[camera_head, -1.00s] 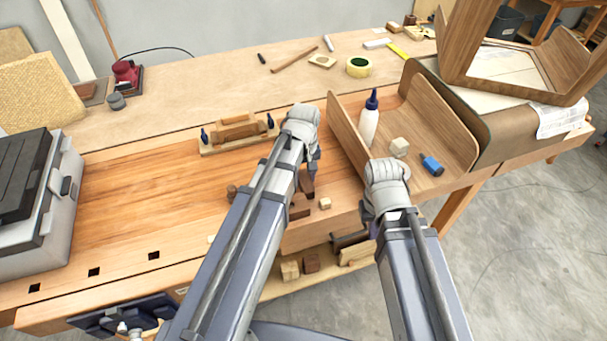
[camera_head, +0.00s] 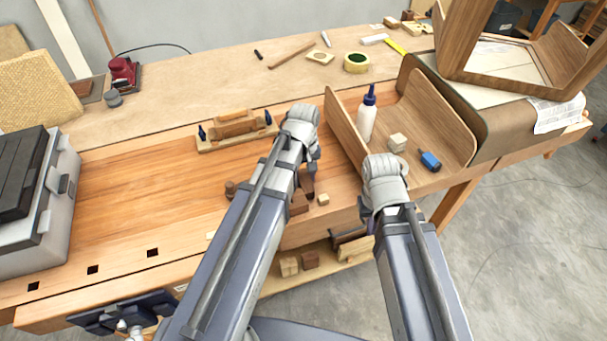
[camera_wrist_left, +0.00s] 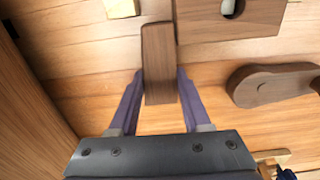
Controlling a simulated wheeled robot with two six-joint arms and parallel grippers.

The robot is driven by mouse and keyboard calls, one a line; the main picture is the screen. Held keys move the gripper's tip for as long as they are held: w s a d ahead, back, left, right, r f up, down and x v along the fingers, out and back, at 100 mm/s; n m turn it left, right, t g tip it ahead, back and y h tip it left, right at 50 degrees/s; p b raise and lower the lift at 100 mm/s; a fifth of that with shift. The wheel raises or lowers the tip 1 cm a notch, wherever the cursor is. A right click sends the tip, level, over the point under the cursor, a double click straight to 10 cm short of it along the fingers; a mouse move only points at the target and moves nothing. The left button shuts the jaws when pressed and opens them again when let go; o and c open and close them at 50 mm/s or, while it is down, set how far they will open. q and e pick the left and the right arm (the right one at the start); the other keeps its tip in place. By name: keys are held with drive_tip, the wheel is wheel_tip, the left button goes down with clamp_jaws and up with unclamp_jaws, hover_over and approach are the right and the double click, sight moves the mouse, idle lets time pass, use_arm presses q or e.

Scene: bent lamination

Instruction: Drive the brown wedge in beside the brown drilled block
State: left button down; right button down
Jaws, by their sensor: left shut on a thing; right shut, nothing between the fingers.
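The brown wedge (camera_wrist_left: 158,68) is between the purple fingers of my left gripper (camera_wrist_left: 155,88) in the left wrist view; the fingers are shut on it. Its far end lies close along the left side of the brown drilled block (camera_wrist_left: 205,22), which has a round hole. Whether they touch I cannot tell. In the head view the drilled block (camera_head: 299,204) is partly hidden behind my left arm, and the wedge (camera_head: 308,184) shows just below the wrist. My right gripper (camera_head: 366,215) is shut and empty by the bench's front edge, mostly hidden by its wrist.
A small pale cube (camera_head: 323,199) lies right of the drilled block. A rounded brown piece (camera_wrist_left: 272,84) lies on the other side. A bent wooden shell (camera_head: 440,115) with a glue bottle (camera_head: 366,118) stands at right. The bench's left middle is clear.

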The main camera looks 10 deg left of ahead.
use_arm(q)
drive_tip(key=shift+s+d, duration=0.1)
drive_tip(key=shift+s, duration=0.05)
drive_tip(key=shift+s+d, duration=0.2)
drive_tip(key=shift+s, duration=0.1)
drive_tip(key=shift+s+d, duration=0.1)
drive_tip(key=shift+s, duration=0.05)
idle(0.3)
drive_tip(key=shift+f, duration=0.1)
idle(0.3)
drive_tip(key=shift+c, duration=1.4)
unclamp_jaws()
